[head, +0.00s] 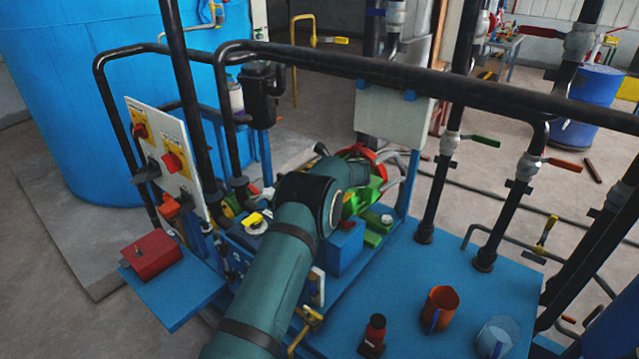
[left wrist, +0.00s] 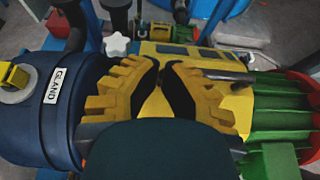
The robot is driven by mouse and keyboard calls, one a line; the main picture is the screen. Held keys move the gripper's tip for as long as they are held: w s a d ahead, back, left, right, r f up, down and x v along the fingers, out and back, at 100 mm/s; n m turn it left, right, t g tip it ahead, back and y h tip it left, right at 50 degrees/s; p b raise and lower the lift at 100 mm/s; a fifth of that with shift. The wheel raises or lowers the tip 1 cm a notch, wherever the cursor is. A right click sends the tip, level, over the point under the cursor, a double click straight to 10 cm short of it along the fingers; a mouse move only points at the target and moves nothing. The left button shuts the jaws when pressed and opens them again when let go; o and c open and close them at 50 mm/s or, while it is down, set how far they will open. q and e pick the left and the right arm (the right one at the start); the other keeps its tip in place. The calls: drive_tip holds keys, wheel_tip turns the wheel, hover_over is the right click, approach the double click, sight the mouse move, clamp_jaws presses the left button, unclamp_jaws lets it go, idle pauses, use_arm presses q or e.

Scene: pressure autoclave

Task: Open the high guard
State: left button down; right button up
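A yellow guard-like cover (left wrist: 187,52) with dark slots lies between a dark blue housing (left wrist: 28,108) labelled GLAND and a green finned motor (left wrist: 280,112) in the left wrist view. I cannot tell whether it is the high guard. My left gripper (left wrist: 162,68) is over the cover, its fingertips close together with a narrow gap. Contact is unclear and nothing held can be made out. In the head view my teal left arm hides the gripper and most of the cover; the green motor (head: 358,198) shows beyond it. My right gripper is not in view.
A white star knob (left wrist: 117,44) stands beside the cover. Dark pipes (head: 400,72) cross above the blue skid. A switch panel (head: 167,150) and a red box (head: 151,255) are at left. An orange mug (head: 441,307) stands at front right.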

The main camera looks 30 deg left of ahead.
use_arm(q)
drive_tip(key=shift+h, duration=0.7)
drive_tip(key=a+r+p, duration=0.1)
drive_tip(key=a, duration=0.1)
drive_tip(key=a+r+p, duration=0.1)
drive_tip(key=a, duration=0.1)
drive_tip(key=a+r, duration=0.1)
drive_tip(key=a, duration=0.1)
drive_tip(key=shift+w+r+p, duration=0.1)
drive_tip(key=shift+w+p, duration=0.25)
drive_tip(key=shift+p, duration=0.05)
drive_tip(key=shift+w+a+r+p, duration=0.15)
drive_tip(key=shift+a+p, duration=0.1)
drive_tip(key=shift+a, duration=0.55)
drive_tip(key=shift+w+a+r+p, duration=0.1)
drive_tip(key=shift+a+p, duration=0.1)
drive_tip(key=shift+a, duration=0.6)
